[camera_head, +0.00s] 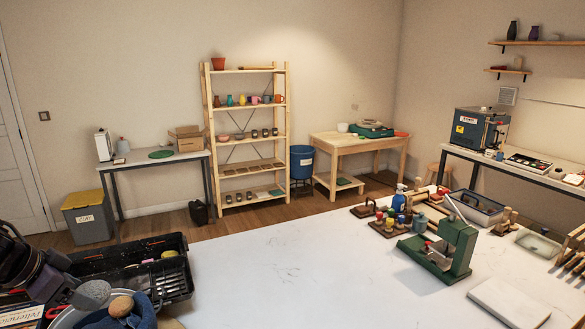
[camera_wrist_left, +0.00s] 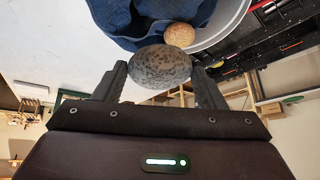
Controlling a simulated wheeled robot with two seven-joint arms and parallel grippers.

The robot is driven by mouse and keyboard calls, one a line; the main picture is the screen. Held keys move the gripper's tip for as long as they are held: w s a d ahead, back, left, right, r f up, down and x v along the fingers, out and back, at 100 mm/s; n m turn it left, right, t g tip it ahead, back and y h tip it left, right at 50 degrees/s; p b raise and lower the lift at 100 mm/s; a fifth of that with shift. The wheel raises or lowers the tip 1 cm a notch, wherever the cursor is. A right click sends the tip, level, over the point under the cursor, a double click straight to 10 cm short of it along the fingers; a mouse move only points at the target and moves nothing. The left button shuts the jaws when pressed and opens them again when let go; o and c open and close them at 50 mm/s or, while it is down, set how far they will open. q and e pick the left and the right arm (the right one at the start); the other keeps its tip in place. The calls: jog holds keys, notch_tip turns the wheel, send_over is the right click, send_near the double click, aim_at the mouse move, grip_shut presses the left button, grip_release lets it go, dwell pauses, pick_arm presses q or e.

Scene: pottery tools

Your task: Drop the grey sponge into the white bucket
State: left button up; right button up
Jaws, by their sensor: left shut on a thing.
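The grey sponge (camera_wrist_left: 160,67) is a speckled oval between the fingers of my left gripper (camera_wrist_left: 158,84), which is shut on it. In the head view the sponge (camera_head: 90,294) shows at the lower left, beside my dark left arm. The white bucket (camera_wrist_left: 228,22) shows in the wrist view as a pale curved rim; its rim (camera_head: 62,319) also shows at the bottom left of the head view, partly hidden. The sponge appears held at or over the bucket; its height above it is unclear. My right gripper is not in view.
A blue cloth (camera_head: 142,314) and a round tan sponge (camera_head: 120,306) are at the bucket. A black tray (camera_head: 178,279) lies just behind. A green press (camera_head: 450,247) and small jars stand at the table's right. The white table's middle is clear.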

pick_arm(q)
jog(key=o, duration=0.7)
jog(key=shift+w, duration=0.1)
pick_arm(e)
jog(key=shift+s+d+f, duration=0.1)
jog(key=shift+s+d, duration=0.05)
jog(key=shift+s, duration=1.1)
pick_arm(q)
jog(key=shift+a+r, duration=0.1)
jog(key=shift+r, duration=0.1)
jog(key=b+v, duration=0.1)
jog(key=v, duration=0.6)
jog(key=shift+s+r, duration=0.15)
jog(key=shift+s, duration=0.1)
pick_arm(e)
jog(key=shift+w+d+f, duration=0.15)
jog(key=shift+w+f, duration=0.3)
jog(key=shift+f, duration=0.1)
